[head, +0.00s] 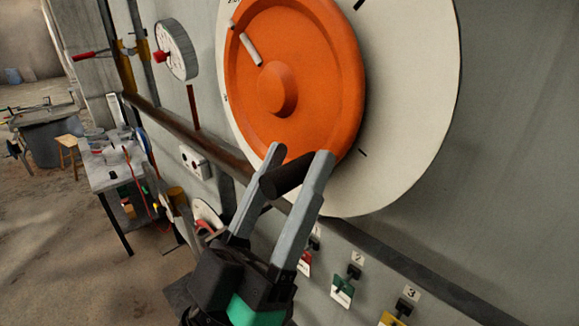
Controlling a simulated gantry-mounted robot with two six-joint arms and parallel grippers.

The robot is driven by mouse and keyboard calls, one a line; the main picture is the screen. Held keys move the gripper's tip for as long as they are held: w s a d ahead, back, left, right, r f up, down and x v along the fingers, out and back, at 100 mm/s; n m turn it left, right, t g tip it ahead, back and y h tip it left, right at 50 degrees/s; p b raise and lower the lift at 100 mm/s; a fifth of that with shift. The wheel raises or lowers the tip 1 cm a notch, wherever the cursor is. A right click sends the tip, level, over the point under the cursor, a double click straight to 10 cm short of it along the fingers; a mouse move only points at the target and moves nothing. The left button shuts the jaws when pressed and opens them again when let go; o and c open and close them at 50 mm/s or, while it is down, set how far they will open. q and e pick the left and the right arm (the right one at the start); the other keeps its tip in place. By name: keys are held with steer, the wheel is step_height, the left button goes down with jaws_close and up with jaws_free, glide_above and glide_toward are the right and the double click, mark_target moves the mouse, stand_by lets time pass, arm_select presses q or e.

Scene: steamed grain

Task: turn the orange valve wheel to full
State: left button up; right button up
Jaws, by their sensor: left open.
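The orange valve wheel (325,65) is a large disc with a raised hub, mounted on a wall in front of a round white dial (415,80). A pale pointer strip (250,49) on the wheel lies at its upper left. The dial has black ticks near its edge; its top is cut off. My left gripper (300,155) is open at the wheel's lower edge. A dark cylindrical handle (287,176) lies between its two grey fingers. I cannot tell whether the fingers touch it. My right gripper is not in view.
A brown pipe (185,130) runs along the wall behind my left gripper. A small gauge (176,49) hangs at upper left. Coloured numbered tags (342,291) hang below the dial. A cluttered workbench (110,170) stands at left, with open floor before it.

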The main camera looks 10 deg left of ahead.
arm_select(q)
jaws_close()
stand_by(1.3)
